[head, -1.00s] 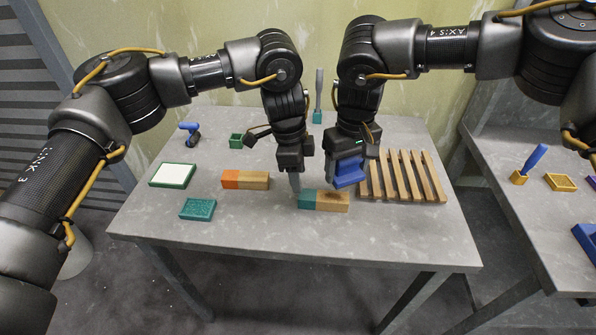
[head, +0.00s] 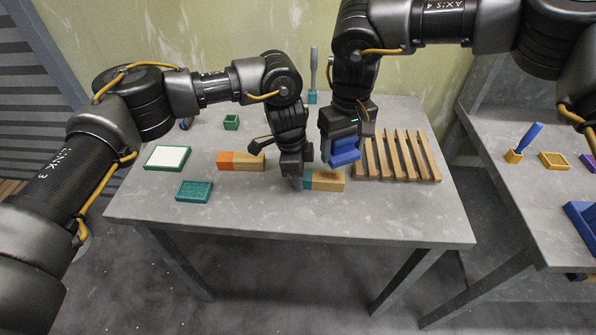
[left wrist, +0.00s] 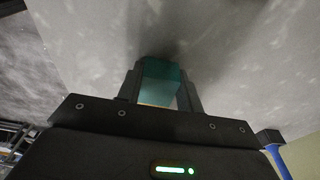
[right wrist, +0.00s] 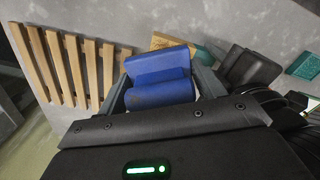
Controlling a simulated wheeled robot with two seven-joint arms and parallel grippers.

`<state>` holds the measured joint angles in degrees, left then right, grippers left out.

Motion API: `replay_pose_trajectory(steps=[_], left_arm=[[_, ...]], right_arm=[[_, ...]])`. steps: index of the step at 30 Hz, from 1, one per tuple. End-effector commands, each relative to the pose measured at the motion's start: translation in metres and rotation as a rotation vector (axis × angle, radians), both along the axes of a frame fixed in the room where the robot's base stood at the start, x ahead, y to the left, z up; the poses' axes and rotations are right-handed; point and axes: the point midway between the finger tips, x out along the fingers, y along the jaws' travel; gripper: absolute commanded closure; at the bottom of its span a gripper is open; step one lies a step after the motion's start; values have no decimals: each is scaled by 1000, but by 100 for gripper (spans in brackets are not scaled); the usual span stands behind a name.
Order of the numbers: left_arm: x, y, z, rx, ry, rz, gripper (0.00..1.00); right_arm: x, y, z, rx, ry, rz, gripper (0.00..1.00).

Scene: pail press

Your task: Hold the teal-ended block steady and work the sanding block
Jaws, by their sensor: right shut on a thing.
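The teal-ended block (head: 328,181) lies on the table, teal at its left end and wood-coloured with a dark patch on the rest. My left gripper (head: 298,184) is down at the teal end. In the left wrist view its fingers (left wrist: 161,88) stand on either side of the teal end (left wrist: 161,78), spread apart; firm contact is unclear. My right gripper (head: 343,157) is shut on the blue sanding block (head: 345,151), held above and behind the wooden part. The sanding block also shows between the fingers in the right wrist view (right wrist: 160,75).
A slatted wooden rack (head: 400,158) lies right of the block. An orange-ended block (head: 240,161), a teal tray (head: 194,191), a white-topped green pad (head: 167,158) and a green cup (head: 231,122) are to the left. A second table (head: 545,210) stands at right. The front table edge is clear.

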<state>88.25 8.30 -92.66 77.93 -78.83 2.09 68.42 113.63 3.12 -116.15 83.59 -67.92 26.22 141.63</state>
Motion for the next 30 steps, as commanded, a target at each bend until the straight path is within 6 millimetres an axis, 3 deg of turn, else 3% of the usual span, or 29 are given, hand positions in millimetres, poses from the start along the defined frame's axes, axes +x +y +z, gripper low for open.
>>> replay_pose_trajectory(steps=[3, 4, 12, 30], left_arm=[[0, 0, 0, 0, 0, 0, 75], [0, 0, 1, -1, 0, 0, 65], [0, 0, 1, -1, 0, 0, 100], [0, 0, -1, 0, 0, 0, 100]], right_arm=[[0, 0, 0, 0, 0, 0, 51], [0, 0, 0, 0, 0, 0, 51], [0, 0, 0, 0, 0, 0, 51], [0, 0, 0, 0, 0, 0, 51]])
